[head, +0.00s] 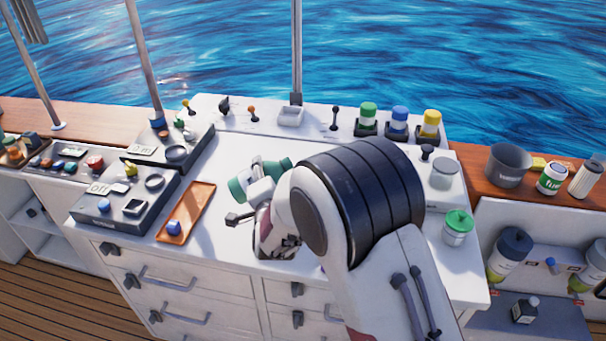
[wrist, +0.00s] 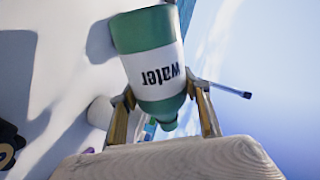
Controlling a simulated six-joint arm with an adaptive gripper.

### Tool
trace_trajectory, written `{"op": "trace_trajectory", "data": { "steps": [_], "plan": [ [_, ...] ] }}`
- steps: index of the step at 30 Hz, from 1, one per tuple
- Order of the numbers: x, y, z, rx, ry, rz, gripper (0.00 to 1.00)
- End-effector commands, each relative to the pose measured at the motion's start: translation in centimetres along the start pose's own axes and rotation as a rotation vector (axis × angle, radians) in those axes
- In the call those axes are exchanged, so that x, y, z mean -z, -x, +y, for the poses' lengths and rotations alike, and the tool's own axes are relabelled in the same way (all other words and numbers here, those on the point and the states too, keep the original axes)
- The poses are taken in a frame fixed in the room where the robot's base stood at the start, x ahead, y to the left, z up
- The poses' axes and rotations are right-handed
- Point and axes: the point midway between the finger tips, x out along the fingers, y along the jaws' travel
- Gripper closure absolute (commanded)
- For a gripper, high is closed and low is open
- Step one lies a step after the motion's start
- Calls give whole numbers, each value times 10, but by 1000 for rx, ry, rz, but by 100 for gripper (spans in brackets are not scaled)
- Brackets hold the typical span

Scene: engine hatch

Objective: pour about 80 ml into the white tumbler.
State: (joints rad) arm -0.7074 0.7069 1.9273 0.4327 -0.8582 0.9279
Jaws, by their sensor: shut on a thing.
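My gripper (head: 262,188) is shut on a green water bottle (head: 238,190) with a white label, above the white counter. The bottle lies well over on its side in the head view. In the wrist view the bottle (wrist: 145,32) sits between the two fingers (wrist: 164,92), its label reading "water" upside down and its narrow neck pointing down the picture. A white rounded thing (wrist: 100,110) shows beside the left finger, partly hidden; I cannot tell whether it is the white tumbler. My arm hides part of the counter in the head view. No liquid stream is visible.
An orange tray (head: 200,203) with a blue item lies left of my gripper, beside grey control panels (head: 125,205). A green-lidded jar (head: 458,226) stands at the right. Green, blue and yellow capped containers (head: 397,124) line the back. Levers stick up along the back edge.

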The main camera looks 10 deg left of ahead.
Motion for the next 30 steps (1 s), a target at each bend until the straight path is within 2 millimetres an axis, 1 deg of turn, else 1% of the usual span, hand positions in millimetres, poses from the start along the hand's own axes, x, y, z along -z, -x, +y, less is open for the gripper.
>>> {"op": "trace_trajectory", "data": {
  "steps": [6, 18, 30],
  "plan": [
    [2, 0, -2, 1, 49, 14, 84],
    [4, -2, 5, 2, 201, 56, 84],
    [23, 5, -23, 3, 324, 89, 84]
  ]
}}
